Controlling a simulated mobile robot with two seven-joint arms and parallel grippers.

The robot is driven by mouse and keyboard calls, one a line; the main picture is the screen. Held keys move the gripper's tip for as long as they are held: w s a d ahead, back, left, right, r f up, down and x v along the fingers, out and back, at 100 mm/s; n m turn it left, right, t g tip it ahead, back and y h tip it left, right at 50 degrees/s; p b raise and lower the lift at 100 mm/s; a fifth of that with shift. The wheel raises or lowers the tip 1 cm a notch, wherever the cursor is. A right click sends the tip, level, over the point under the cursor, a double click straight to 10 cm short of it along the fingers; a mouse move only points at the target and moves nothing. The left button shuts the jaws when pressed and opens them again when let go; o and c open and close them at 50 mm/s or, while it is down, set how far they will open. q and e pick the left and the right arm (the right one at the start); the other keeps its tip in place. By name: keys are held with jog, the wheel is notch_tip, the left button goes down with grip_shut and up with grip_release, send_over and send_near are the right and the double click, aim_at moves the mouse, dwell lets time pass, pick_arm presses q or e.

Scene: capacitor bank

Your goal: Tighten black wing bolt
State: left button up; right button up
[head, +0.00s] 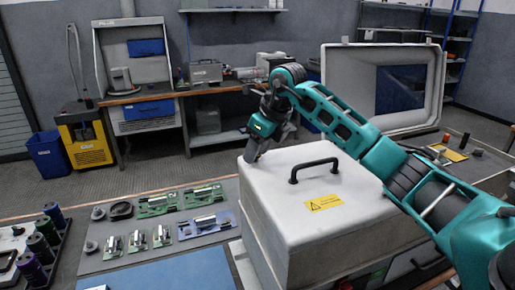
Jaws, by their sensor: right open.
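My right gripper (254,149) is open, with its fingers pointing down at the far left corner of a large light grey box (280,205). The box has a black handle (314,168) and a yellow warning label (324,202) on its top. I cannot make out a black wing bolt; one may be hidden at the fingertips or too small to see. I cannot tell whether the fingers touch the box. My left gripper is not in view.
A table (110,265) left of the box holds green boards (165,202), a blue-edged board (206,223) and several small parts. A rack of dark spools (45,230) stands at the far left. An open lidded case (385,85) stands behind my right arm.

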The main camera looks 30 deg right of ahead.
grip_shut()
dwell(0.5)
